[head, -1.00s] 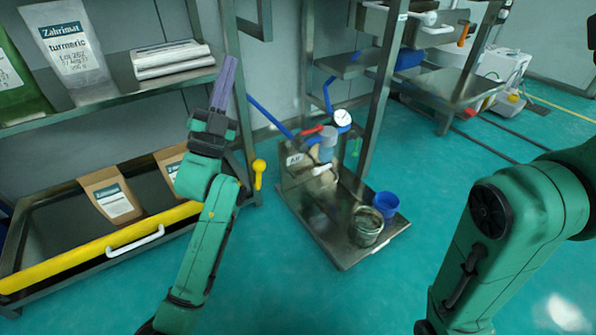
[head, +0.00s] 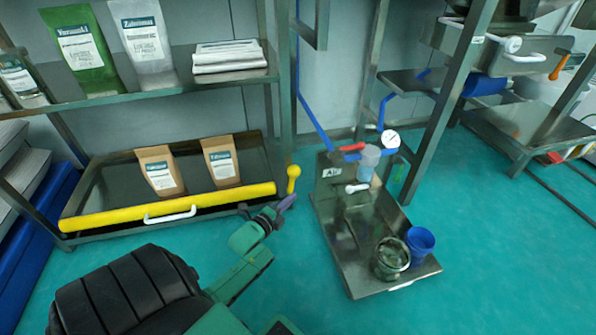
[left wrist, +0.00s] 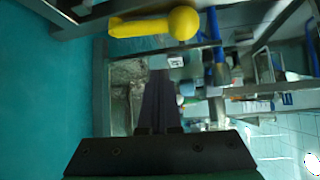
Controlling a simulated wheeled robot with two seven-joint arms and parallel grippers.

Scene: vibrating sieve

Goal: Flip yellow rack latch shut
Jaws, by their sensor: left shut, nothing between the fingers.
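The yellow latch (head: 292,179) has a round ball on top and a short stem. It stands upright at the right post of the left rack, at the end of the yellow-fronted lower tray (head: 95,219). My left gripper (head: 289,201) is shut and empty, its purple fingers just below the latch in the head view. I cannot tell whether they touch it. In the left wrist view the latch (left wrist: 155,24) lies across the top, beyond and apart from the shut fingers (left wrist: 160,92). My right gripper is not in view.
Two brown pouches (head: 222,161) stand on the lower tray, which has a white handle (head: 170,214). A steel stand (head: 340,226) with a gauge, a metal can (head: 391,259) and a blue cup (head: 420,242) is to the right. Teal floor lies between.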

